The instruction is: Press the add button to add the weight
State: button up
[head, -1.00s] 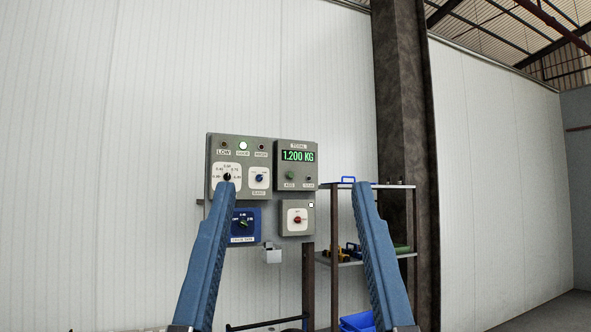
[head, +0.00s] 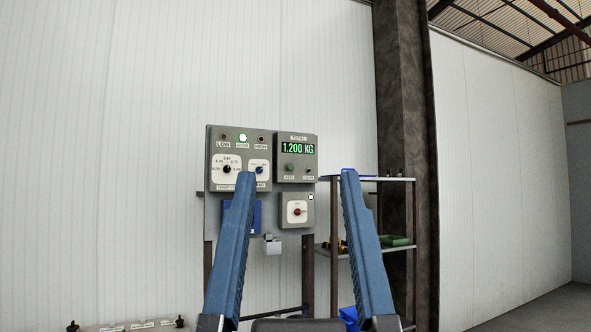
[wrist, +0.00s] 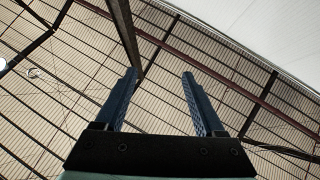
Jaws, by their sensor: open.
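A shelf rack (head: 396,180) with several items stands right of the panel, beside a dark column (head: 405,90). A red knob (head: 297,211) sits below the display unit. A blue unit at lower left is partly hidden by my left finger. A blue bin (head: 349,315) is low down.

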grip_shut()
dwell(1.4)
